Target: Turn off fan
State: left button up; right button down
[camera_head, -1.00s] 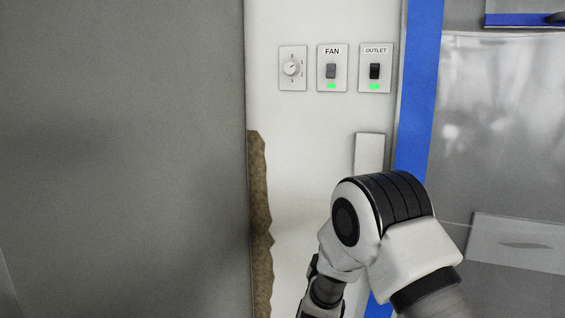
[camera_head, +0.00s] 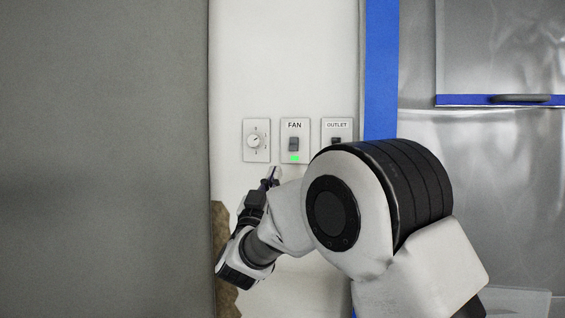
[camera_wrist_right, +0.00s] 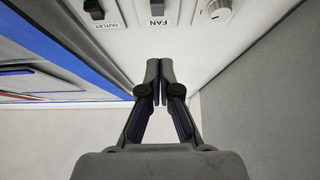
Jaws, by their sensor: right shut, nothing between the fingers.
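The fan switch (camera_head: 294,144) is a grey rocker on a white plate labelled FAN, with a green light lit below it. It also shows near the top of the right wrist view (camera_wrist_right: 155,5). My right gripper (camera_head: 272,177) is shut and empty, its tips just below the fan plate and slightly to its left in the head view. In the right wrist view its closed fingertips (camera_wrist_right: 159,64) point toward the wall below the switch. Whether the tips touch the wall I cannot tell. My left gripper is not in view.
A round dial (camera_head: 253,141) is left of the fan switch. The outlet switch (camera_head: 336,141) is on the right, its lower part hidden by my arm. A grey panel (camera_head: 100,150) stands at the left, and a blue frame strip (camera_head: 381,60) runs at the right.

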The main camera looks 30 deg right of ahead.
aim_at(293, 143)
jog(key=p+x, duration=0.2)
jog(key=x, duration=0.2)
jog(key=f+p+x, duration=0.1)
jog(key=p+x, duration=0.1)
jog(key=x, duration=0.2)
jog(key=d+p+x, duration=0.1)
jog(key=p+x, duration=0.2)
jog(key=shift+w+d, duration=0.3)
jog(key=shift+w, duration=0.15)
jog(key=shift+w+d+f, duration=0.3)
jog(key=shift+w+d, duration=0.05)
